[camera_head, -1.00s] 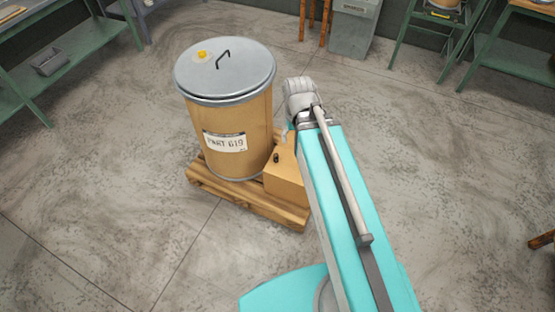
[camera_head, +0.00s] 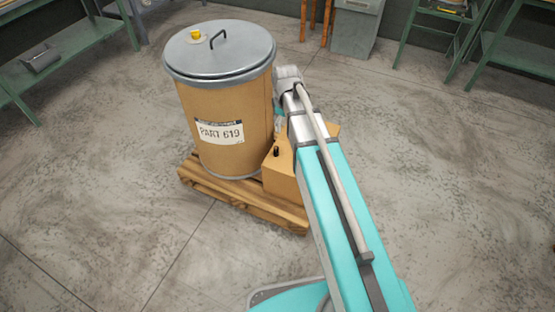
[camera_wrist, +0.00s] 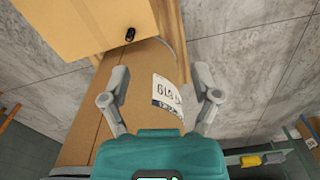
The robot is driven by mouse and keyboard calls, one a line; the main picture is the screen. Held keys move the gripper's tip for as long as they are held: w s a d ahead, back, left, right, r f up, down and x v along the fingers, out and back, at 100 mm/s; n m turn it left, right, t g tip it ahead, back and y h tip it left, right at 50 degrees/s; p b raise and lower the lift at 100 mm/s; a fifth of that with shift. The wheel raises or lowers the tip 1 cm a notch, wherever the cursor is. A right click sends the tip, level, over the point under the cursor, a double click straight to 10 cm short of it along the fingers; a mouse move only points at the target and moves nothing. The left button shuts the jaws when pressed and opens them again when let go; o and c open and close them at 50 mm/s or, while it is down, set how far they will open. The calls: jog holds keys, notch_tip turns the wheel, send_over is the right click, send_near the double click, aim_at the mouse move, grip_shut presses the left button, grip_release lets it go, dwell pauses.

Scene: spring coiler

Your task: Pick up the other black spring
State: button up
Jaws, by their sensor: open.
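A small black spring (camera_head: 277,151) sits on top of the tan box (camera_head: 282,178), near its left side in the head view. In the wrist view the black spring (camera_wrist: 130,34) is on the box (camera_wrist: 85,25), beyond my fingers and left of the middle. My gripper (camera_wrist: 161,97) is open with nothing between its fingers. In the wrist view its fingers are spread over the side of the drum (camera_wrist: 140,80), apart from the spring. In the head view my gripper is hidden behind my arm.
The tall drum (camera_head: 232,105), labelled PART 619, stands beside the box on a wooden pallet (camera_head: 235,195). Its grey lid (camera_head: 240,60) carries a black handle and a yellow knob. Green shelving (camera_head: 65,52) stands at the back left. The floor around the pallet is clear.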

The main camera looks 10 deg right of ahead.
aim_at(276, 148)
jog(key=w+f+n+b, duration=0.8)
jog(key=w+f+b, duration=0.6)
jog(key=f+b, duration=0.3)
notch_tip(276, 148, down, 2)
jog(key=shift+w+f+n+b, duration=0.1)
jog(key=shift+w+n+b, duration=0.1)
jog(key=shift+n+b, duration=0.1)
notch_tip(276, 148, down, 8)
jog(key=b, duration=0.8)
jog(key=shift+f+b, duration=0.25)
jog(key=shift+b, duration=0.05)
jog(key=shift+f, duration=0.1)
jog(key=f+b, duration=0.2)
jog(key=b, duration=0.1)
jog(key=shift+w+f, duration=0.3)
jog(key=shift+f, duration=0.1)
jog(key=shift+f+b, duration=1.1)
